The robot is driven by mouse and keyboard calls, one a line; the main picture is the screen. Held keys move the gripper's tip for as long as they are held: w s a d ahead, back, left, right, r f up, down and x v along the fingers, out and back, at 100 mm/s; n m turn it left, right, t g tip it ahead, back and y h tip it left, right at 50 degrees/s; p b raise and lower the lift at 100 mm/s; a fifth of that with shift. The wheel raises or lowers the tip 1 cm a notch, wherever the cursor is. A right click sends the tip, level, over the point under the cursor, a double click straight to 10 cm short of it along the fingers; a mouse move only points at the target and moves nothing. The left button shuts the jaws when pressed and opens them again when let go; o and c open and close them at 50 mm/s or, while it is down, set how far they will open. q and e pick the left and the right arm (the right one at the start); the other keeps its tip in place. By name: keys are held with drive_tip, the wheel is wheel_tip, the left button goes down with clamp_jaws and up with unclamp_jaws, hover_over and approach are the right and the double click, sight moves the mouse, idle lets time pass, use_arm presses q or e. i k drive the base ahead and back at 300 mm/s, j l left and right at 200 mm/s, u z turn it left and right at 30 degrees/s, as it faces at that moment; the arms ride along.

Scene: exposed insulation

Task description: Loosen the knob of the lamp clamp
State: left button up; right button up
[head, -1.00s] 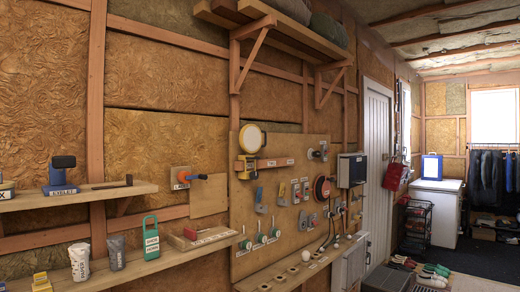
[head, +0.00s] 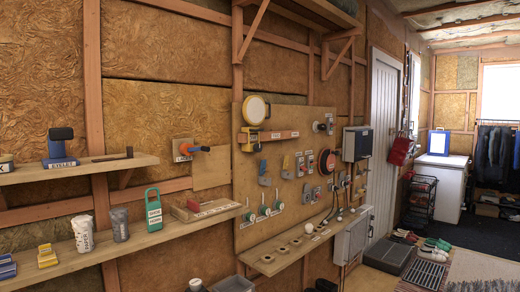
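A round lamp (head: 256,109) with a yellow rim and pale face is mounted on the pegboard panel on the wall. Just below it, a yellow clamp (head: 250,138) sits at the left end of a labelled wooden bar (head: 279,135). The clamp's knob is too small to make out clearly at this distance. Neither of my grippers shows in the head view.
A ledge with round holes (head: 300,246) juts out below the panel.

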sight(258, 148)
drive_tip(key=i+l, duration=0.3)
drive_tip(key=i+l+u, duration=0.1)
drive_tip(key=i+l, duration=0.15)
drive_tip(key=l, duration=0.2)
drive_tip(key=i+l, duration=0.3)
drive_tip(key=i+l+u, duration=0.1)
drive_tip(key=i+l, duration=0.15)
drive_tip(key=l, duration=0.25)
drive_tip(key=i+l+u, duration=0.1)
drive_tip(key=i+l, duration=0.15)
drive_tip(key=l, duration=0.2)
drive_tip(key=i+l, duration=0.25)
drive_tip(key=l, duration=0.2)
drive_tip(key=i+l+u, duration=0.1)
drive_tip(key=i+l, duration=0.15)
drive_tip(key=l, duration=0.2)
drive_tip(key=i+l, duration=0.2)
drive_tip(key=l, duration=0.25)
